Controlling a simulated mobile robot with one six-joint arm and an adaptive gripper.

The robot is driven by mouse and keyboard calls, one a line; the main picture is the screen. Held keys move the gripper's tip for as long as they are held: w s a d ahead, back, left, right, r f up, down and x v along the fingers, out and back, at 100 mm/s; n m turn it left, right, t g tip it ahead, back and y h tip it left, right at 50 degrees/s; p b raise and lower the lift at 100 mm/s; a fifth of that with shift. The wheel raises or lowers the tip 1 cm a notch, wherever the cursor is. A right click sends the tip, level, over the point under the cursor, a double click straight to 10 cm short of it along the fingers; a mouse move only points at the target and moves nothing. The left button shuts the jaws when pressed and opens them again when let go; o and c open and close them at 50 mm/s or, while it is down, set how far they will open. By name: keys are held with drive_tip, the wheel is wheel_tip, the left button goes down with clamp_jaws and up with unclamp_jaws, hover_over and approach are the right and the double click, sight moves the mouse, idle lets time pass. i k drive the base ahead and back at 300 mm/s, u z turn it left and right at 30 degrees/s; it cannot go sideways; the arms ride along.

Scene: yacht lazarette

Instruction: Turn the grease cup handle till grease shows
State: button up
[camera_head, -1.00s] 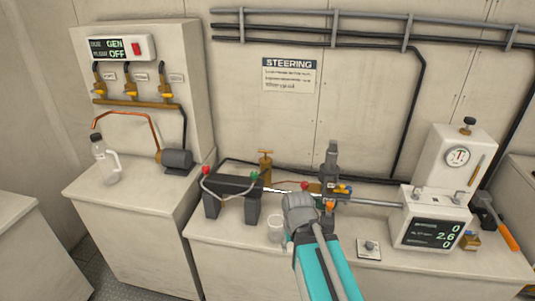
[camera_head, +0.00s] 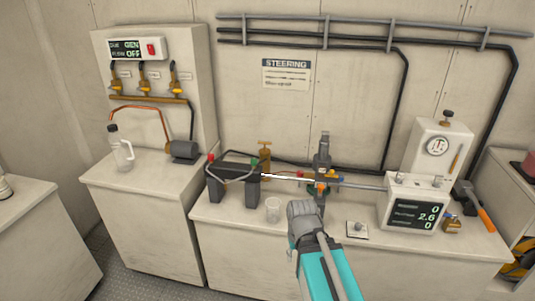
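A brass fitting with a T-shaped handle (camera_head: 264,158), which looks like the grease cup, stands upright at the back of the middle counter, right of the black frame. No grease can be made out on it at this size. The grey end of my arm (camera_head: 303,218) is in front of the counter, to the right of and nearer than the brass fitting, and apart from it in the picture. My gripper's fingers cannot be made out, so its opening is unclear.
A dark upright steering assembly (camera_head: 322,162) joins a horizontal rod just beyond my arm. A black frame with red and green caps (camera_head: 233,174), a clear cup (camera_head: 273,210), a small switch box (camera_head: 358,231) and a display unit (camera_head: 413,213) crowd the counter (camera_head: 240,235). A bottle (camera_head: 120,150) stands left.

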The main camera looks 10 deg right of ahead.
sight(259, 142)
drive_tip(key=k, duration=0.15)
drive_tip(key=z, duration=0.25)
drive_tip(key=i, duration=1.1)
drive_tip(key=u, duration=0.35)
